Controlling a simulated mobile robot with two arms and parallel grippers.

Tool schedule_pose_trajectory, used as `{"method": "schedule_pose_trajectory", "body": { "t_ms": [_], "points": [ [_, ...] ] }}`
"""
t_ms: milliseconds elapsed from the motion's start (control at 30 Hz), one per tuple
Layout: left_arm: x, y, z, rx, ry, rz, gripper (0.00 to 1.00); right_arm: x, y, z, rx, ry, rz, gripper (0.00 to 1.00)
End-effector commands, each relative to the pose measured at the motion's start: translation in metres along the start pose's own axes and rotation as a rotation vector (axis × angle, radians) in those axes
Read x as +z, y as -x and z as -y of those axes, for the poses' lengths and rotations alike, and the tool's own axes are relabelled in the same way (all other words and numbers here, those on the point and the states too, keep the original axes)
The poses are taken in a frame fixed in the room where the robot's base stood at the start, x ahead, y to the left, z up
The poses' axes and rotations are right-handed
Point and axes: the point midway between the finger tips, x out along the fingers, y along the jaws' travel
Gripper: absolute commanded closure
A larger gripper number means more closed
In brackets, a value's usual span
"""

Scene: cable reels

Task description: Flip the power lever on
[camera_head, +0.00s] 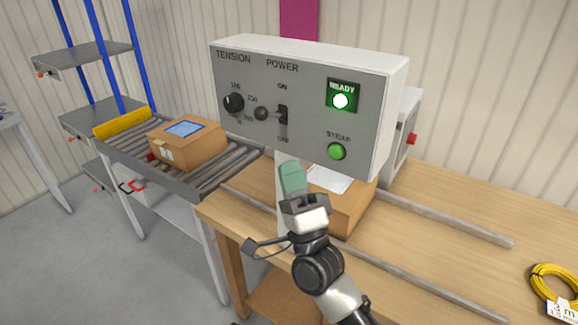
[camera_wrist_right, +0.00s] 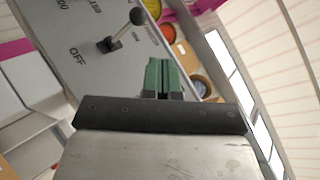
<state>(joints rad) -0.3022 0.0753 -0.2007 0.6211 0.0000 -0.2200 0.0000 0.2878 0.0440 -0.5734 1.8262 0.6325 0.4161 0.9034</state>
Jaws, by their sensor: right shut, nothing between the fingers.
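The power lever (camera_head: 263,113) has a round dark knob and juts out from a slot between ON at the top and OFF at the bottom of the grey control panel (camera_head: 235,120). Its exact tilt is hard to tell from the head view. In the right wrist view the lever (camera_wrist_right: 124,31) leans away from the OFF label. My right gripper (camera_head: 291,165), with green fingers, is shut and empty, below the panel and apart from the lever. It also shows in the right wrist view (camera_wrist_right: 163,62). My left gripper is not in view.
A tension dial (camera_head: 233,103) is left of the lever; a lit green READY lamp (camera_head: 341,101) and a green button (camera_head: 336,151) are right. A cardboard box (camera_head: 350,212) stands under the panel on the wooden table (camera_head: 450,195). A yellow cable coil (camera_head: 553,284) lies far right.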

Motion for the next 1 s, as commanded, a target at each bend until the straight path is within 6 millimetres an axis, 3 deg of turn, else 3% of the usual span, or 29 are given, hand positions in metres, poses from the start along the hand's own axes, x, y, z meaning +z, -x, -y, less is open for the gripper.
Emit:
{"method": "schedule_pose_trajectory", "body": {
  "t_ms": [167, 400, 1000],
  "points": [
    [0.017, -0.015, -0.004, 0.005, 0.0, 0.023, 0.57, 0.01, 0.03, 0.013, 0.001, -0.002, -0.001, 1.0],
    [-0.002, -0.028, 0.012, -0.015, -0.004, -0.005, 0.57, 0.021, 0.06, 0.03, 0.002, -0.001, 0.0, 1.0],
    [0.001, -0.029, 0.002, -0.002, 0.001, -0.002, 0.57, 0.024, 0.066, 0.037, 0.001, 0.001, 0.001, 1.0]
  ]
}}
